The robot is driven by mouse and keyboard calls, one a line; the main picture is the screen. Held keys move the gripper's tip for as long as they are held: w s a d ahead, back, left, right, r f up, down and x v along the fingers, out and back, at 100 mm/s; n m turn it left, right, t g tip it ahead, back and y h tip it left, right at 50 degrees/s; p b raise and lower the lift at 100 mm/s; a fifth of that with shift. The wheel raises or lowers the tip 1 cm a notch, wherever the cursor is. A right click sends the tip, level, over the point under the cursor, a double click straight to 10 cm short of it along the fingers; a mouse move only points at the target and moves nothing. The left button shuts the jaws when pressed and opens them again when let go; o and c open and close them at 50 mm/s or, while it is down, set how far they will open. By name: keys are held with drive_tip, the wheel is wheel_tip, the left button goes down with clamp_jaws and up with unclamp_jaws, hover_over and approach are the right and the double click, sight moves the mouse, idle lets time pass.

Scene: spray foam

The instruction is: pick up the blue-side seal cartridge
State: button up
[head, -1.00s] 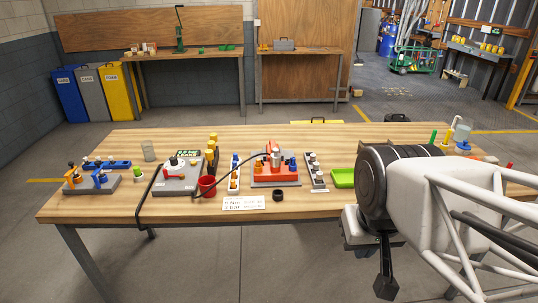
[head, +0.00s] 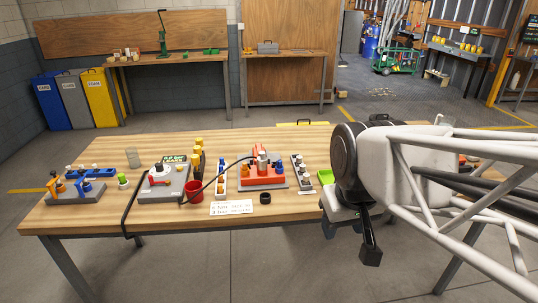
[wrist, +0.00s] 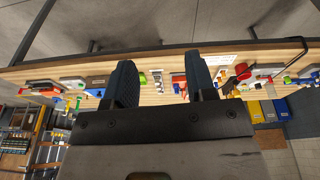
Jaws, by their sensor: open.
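Which part is the blue-side seal cartridge is too small to tell. Narrow racks of small upright parts stand left (head: 220,175) and right (head: 301,173) of the block. My gripper (head: 371,250) hangs to the right of the block, near the table's front edge. In the wrist view its two dark fingers (wrist: 161,78) are apart, with nothing between them.
A black ring (head: 265,198) and a white card (head: 231,209) lie near the front edge. A red cup (head: 193,190) and a grey box (head: 165,184) stand left. My arm hides the table's right part.

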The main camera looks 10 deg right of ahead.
drive_tip(key=w+r+n, duration=0.3)
drive_tip(key=w+n, duration=0.1)
drive_tip(key=w, duration=1.2)
drive_tip(key=n+g, duration=0.2)
drive_tip(key=n, duration=0.9)
hover_over(280, 161)
wheel_tip(280, 161, down, 16)
drive_tip(key=shift+d+r, duration=0.1)
drive_tip(key=shift+r, duration=0.15)
drive_tip(key=shift+w+f, duration=0.2)
drive_tip(key=shift+w, duration=0.1)
drive_tip(key=shift+f, duration=0.1)
drive_tip(key=shift+f, duration=1.2)
drive_tip(key=shift+f, duration=0.1)
